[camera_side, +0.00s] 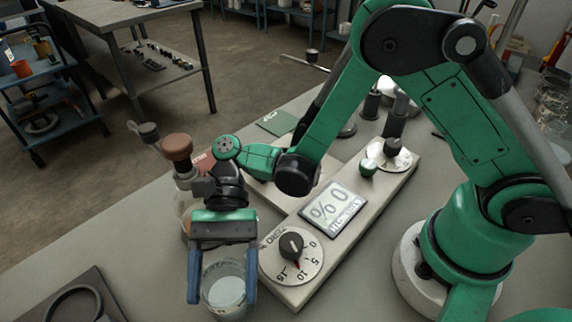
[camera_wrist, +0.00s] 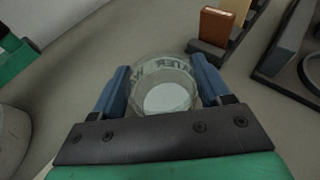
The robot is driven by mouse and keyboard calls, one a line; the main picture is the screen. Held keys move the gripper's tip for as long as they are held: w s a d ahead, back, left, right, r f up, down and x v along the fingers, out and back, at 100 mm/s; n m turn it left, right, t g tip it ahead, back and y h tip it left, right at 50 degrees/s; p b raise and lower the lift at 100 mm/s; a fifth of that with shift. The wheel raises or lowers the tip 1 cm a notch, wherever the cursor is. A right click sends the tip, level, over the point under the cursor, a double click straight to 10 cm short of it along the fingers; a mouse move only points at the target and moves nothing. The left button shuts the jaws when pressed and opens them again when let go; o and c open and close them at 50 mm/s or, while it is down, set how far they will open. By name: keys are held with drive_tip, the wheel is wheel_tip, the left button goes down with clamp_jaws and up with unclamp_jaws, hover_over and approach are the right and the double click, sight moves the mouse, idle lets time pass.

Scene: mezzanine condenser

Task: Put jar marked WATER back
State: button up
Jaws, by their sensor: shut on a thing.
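A clear glass jar (camera_side: 224,290) with pale contents is between the blue fingers of my gripper (camera_side: 222,284), which is shut on it. In the wrist view the jar (camera_wrist: 166,92) sits upright between both fingers of my gripper (camera_wrist: 161,72). Lettering on its far wall appears reversed and is only partly readable. I cannot tell whether its base touches the table. A dark tray with a round ring (camera_side: 62,299) lies to the left in the side view; part of it shows at the right of the wrist view (camera_wrist: 278,79).
A pale panel holds a marked dial (camera_side: 291,246) and a display (camera_side: 333,206), close right of my gripper. A brown-capped item (camera_side: 177,147) stands behind my gripper. A brown block (camera_wrist: 214,27) stands on a dark rack. Bare table lies between the jar and the dark tray.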

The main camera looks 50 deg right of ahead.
drive_tip(key=shift+f, duration=0.55)
drive_tip(key=o, duration=1.4)
drive_tip(key=shift+o, duration=0.2)
wheel_tip(320, 180, up, 20)
drive_tip(key=w+d+f+n+t+h, duration=0.3)
drive_tip(key=d+t, duration=0.5)
drive_tip(key=d, duration=0.3)
drive_tip(key=w+d+f+n+t+h, duration=0.3)
drive_tip(key=d+f+n+t+h, duration=0.2)
drive_tip(key=d+f+t, duration=0.3)
drive_tip(key=d+h, duration=0.1)
drive_tip(key=d, duration=0.2)
drive_tip(key=shift+d, duration=0.15)
